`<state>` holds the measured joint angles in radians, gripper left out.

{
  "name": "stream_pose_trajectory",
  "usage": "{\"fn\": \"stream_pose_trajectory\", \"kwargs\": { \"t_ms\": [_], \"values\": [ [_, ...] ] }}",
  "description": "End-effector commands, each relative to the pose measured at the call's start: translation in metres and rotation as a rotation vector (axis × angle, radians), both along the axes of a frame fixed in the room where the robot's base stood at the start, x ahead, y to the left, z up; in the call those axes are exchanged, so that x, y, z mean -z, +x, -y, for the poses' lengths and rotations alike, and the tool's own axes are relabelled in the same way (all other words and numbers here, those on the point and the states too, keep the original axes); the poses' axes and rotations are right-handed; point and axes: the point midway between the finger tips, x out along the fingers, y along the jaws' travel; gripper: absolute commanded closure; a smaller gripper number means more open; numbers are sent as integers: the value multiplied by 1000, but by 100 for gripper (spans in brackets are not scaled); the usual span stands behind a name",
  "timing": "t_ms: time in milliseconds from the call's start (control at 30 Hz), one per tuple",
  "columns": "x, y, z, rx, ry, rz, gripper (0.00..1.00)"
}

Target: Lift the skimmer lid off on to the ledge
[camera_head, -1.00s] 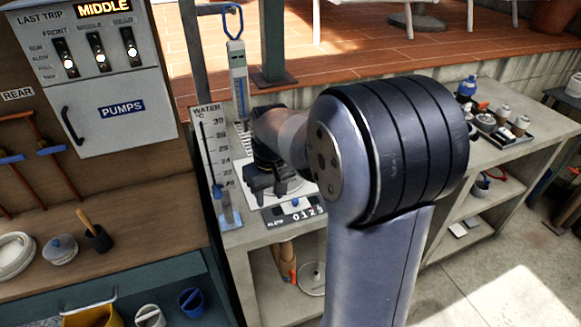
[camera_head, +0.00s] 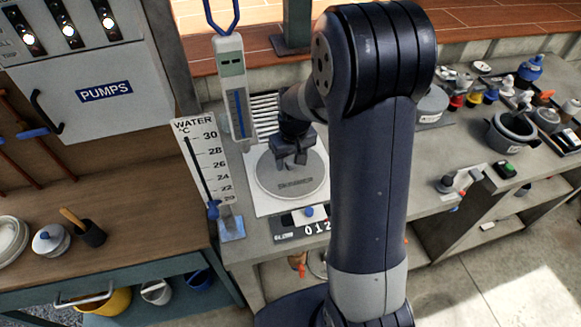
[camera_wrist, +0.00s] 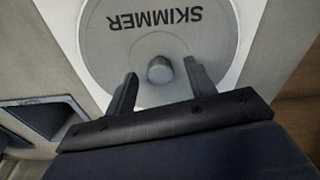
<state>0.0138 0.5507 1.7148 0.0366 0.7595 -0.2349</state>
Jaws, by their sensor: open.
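The skimmer lid (camera_head: 284,186) is a round grey disc lying flat on a white square plate on the concrete ledge (camera_head: 240,262). In the wrist view the lid (camera_wrist: 112,40), upside down, reads SKIMMER and has a small round grey knob (camera_wrist: 159,69). My gripper (camera_head: 291,160) is over the lid. In the wrist view my gripper (camera_wrist: 160,82) is open, with one finger on each side of the knob and a gap to each. The knob is hidden behind my gripper in the head view. I cannot tell how high the fingertips are above the lid.
A water thermometer board (camera_head: 205,165) and a taller gauge (camera_head: 233,90) stand left of the lid. A flow slider panel (camera_head: 300,222) is in front. A slatted grille (camera_head: 266,112) lies behind. Bottles and a grey pot (camera_head: 512,130) crowd the ledge at right.

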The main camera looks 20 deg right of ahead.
Motion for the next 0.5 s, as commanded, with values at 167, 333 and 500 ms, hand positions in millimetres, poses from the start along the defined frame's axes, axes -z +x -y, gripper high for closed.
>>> {"fn": "stream_pose_trajectory", "kwargs": {
  "t_ms": [167,333,500],
  "values": [
    [11,1,0,0,0,0,48],
    [12,1,0,0,0,2,48],
    [12,1,0,0,0,2,58]
  ]
}}
